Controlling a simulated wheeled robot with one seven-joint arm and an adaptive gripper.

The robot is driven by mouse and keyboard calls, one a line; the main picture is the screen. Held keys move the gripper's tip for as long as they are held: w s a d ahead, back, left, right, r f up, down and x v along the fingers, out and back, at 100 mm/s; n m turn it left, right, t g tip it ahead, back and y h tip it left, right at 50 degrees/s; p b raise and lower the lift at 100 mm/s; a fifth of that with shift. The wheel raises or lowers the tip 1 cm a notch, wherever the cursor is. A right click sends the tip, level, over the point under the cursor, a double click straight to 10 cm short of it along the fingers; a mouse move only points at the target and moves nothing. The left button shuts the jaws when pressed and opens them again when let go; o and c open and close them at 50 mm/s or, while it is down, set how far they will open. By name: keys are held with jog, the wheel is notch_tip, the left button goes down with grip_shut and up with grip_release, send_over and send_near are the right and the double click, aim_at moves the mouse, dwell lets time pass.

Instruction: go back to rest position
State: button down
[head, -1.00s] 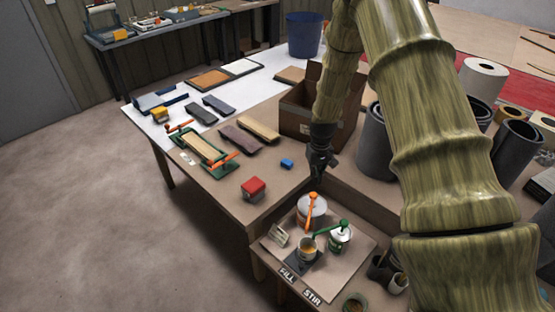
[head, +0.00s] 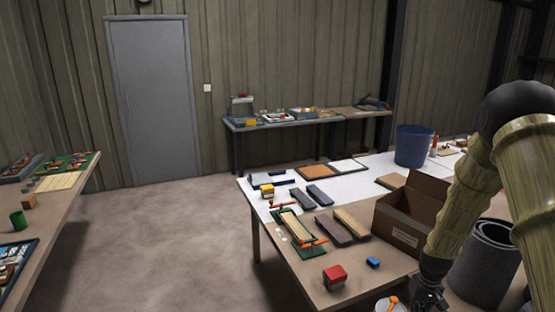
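My gripper (head: 430,299) is at the bottom right of the head view, at the end of my bamboo-textured arm. It is low beside the cardboard box (head: 408,221), near a pale pot with an orange handle (head: 390,304) at the bottom edge. It is small and dark, and its fingers are partly cut off by the frame, so I cannot tell whether it is open or shut. No held object shows.
The main table (head: 292,270) carries a red block (head: 334,277), a small blue block (head: 373,262), a clamped board (head: 297,226) and a blue bin (head: 412,146). Another table (head: 67,205) stands at left. Open floor (head: 170,240) lies between them.

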jog(key=s+a+f+b, duration=0.2)
jog(key=s+a+f, duration=0.4)
jog(key=s+f, duration=0.35)
jog(key=s+a+f+b, duration=0.2)
jog(key=s+a+f, duration=0.4)
jog(key=s+f, duration=0.4)
jog(key=s+a+f+b, duration=0.1)
jog(key=s+a, duration=0.3)
jog(key=s, duration=0.6)
jog(key=s+a+f+n+b, duration=0.1)
jog(key=s+a, duration=0.3)
jog(key=s, duration=0.6)
jog(key=shift+s+a, duration=0.3)
